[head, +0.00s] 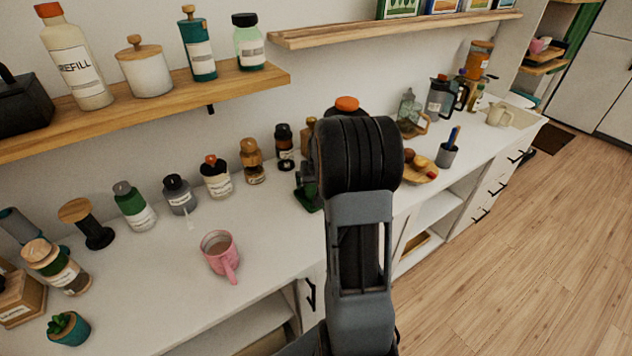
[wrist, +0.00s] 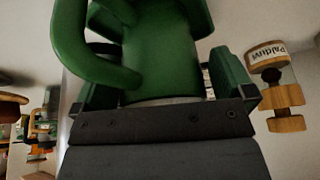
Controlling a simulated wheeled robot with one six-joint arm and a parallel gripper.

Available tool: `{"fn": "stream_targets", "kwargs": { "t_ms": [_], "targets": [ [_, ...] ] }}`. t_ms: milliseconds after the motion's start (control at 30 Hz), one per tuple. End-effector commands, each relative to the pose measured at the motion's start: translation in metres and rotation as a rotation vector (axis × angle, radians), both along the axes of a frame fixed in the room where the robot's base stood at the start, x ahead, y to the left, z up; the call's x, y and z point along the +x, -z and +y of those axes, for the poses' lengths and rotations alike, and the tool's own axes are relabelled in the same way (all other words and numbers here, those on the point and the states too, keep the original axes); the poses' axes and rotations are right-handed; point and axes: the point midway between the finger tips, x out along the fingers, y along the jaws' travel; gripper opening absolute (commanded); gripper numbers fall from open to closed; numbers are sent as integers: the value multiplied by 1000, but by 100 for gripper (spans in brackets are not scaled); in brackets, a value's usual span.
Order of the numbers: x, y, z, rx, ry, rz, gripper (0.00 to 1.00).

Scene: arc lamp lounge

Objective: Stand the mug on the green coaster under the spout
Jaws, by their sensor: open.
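A pink mug (head: 219,257) with brown contents stands upright on the white counter, its handle toward the front edge. My gripper (wrist: 165,78) is open; its green jaws show at left and right in the wrist view, and the arm hides it in the head view. A large green rounded body (wrist: 167,50) with a curved handle-like bar fills the space between and beyond the jaws; I cannot tell whether they touch it. A dark green item (head: 309,193) shows partly behind my arm. I cannot make out the coaster or spout.
Several bottles and jars, including a grey-capped green one (head: 134,206), line the back of the counter. A wooden plate (head: 420,177) and a pen cup (head: 447,155) stand right of my arm. A wooden shelf (head: 185,98) hangs above. Counter around the pink mug is clear.

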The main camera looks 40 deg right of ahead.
Motion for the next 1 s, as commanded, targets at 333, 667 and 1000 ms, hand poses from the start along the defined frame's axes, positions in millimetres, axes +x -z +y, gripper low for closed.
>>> {"fn": "stream_targets", "kwargs": {
  "t_ms": [333,667,1000],
  "targets": [
    [-22,-60,9,-3,1,-5,100],
    [-39,-102,15,-2,0,-2,100],
    [-92,-121,150,9,-225,42,100]
  ]
}}
